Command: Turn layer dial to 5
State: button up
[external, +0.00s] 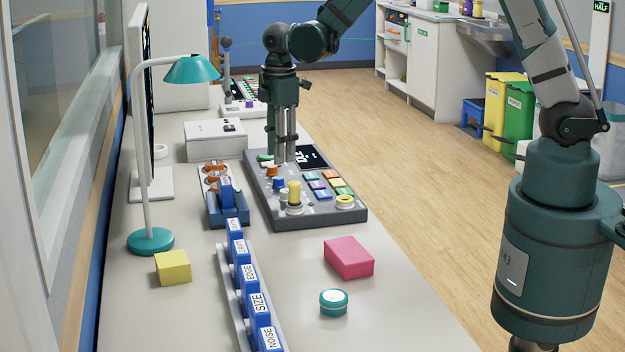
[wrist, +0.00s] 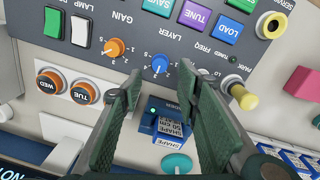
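The layer dial (wrist: 160,64) is a blue knob beside the LAYER label on the dark grey console in the wrist view. It also shows in the external view (external: 278,183). A white mark shows on the knob, but the number it points to is too small to read surely. My gripper (wrist: 160,82) is open and empty. Its two fingers stand apart, with the blue knob visible beyond and between their tips. In the external view my gripper (external: 286,158) points down over the far part of the console (external: 315,212).
An orange gain dial (wrist: 114,47) is beside the blue dial. A yellow knob (wrist: 242,97) stands on the console's other side. A blue holder with a SHAPE block (wrist: 170,130) lies below the fingers. A teal lamp (external: 190,70) and row of blue blocks (external: 250,280) stand nearby.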

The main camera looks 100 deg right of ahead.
aim_at(278, 177)
jog(key=shift+d+f+b, duration=0.15)
jog(key=shift+f+b, duration=0.35)
jog(key=shift+f, duration=3.25)
jog(key=c, duration=0.9)
